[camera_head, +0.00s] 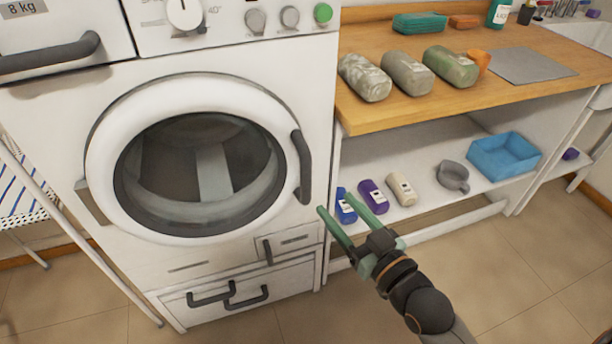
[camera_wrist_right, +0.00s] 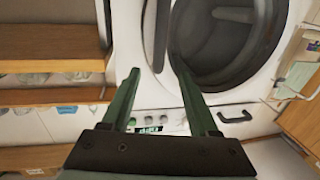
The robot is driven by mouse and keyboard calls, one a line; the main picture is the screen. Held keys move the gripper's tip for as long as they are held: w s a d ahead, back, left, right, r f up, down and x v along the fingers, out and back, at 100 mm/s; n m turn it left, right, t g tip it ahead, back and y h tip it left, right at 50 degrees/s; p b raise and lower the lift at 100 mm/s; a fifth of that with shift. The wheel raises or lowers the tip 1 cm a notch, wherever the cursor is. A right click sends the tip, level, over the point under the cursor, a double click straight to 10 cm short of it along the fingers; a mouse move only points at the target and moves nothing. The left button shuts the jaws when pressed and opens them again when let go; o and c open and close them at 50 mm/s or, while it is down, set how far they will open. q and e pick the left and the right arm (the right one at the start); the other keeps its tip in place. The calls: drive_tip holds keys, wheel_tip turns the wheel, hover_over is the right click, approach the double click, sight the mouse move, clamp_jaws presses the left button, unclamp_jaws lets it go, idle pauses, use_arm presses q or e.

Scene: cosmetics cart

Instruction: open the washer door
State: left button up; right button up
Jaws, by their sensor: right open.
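The white washer's round door (camera_head: 112,190) is closed, with dark glass in its middle. Its dark curved handle (camera_head: 302,167) is on the door's right side. My right gripper (camera_head: 336,202), with green fingers, is open and empty. In the head view it is to the right of and slightly below the handle, apart from it. The right wrist view looks upside down; there the handle (camera_wrist_right: 161,38) appears beyond and between the gripper's fingers (camera_wrist_right: 158,87), and the door glass (camera_wrist_right: 225,40) is to the right. My left gripper is not in view.
A wooden counter (camera_head: 450,100) with several bottles stands right of the washer. Its lower shelf (camera_head: 432,207) holds small bottles, a grey cup (camera_head: 453,176) and a blue basket (camera_head: 504,156). The floor in front is clear.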

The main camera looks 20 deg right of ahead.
sight(309, 173)
drive_tip(key=b+x, duration=0.1)
drive_tip(key=x, duration=1.1)
drive_tip(key=shift+w, duration=0.25)
clamp_jaws()
idle(1.1)
